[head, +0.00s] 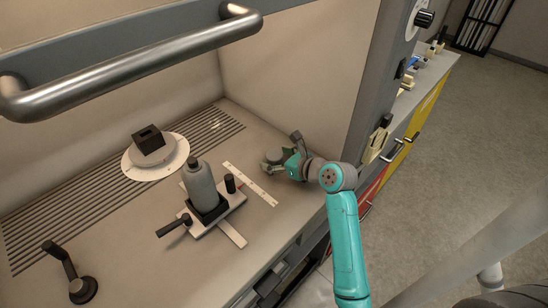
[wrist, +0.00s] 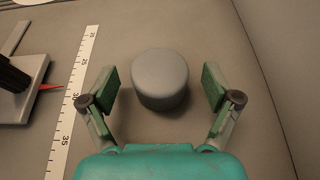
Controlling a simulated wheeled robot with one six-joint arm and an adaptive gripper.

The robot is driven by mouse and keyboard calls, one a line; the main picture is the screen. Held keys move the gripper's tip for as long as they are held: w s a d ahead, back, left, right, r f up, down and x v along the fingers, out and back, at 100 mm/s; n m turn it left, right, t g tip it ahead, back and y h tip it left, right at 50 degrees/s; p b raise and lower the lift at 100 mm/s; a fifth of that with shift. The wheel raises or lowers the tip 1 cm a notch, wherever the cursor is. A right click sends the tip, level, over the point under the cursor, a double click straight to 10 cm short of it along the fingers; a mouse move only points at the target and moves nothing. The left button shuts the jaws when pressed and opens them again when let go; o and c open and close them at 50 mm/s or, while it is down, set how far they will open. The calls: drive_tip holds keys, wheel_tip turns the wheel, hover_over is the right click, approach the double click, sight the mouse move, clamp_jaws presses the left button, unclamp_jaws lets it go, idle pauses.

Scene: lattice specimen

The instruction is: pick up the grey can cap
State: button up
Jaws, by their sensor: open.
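The grey can cap (wrist: 160,78) is a short round cylinder on the bench floor, in the upper middle of the wrist view. In the head view the cap (head: 272,156) is small and partly hard to tell from my gripper. My gripper (wrist: 160,84) is open, with one green-padded finger left of the cap and one right of it. Clear gaps show on both sides, and neither finger appears to touch it. In the head view my gripper (head: 281,161) reaches in low from the right.
A white ruler (wrist: 73,105) lies left of the cap. Further left, a grey bottle (head: 199,183) stands on a clamp fixture (head: 222,207). A round white plate (head: 135,172) bears a dark block. The cabinet's side wall (head: 300,75) rises close on the right.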

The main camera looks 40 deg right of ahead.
drive_tip(key=shift+w+f, duration=0.2)
drive_tip(key=shift+w, duration=0.25)
drive_tip(key=c, duration=0.9)
drive_tip(key=shift+r, duration=0.1)
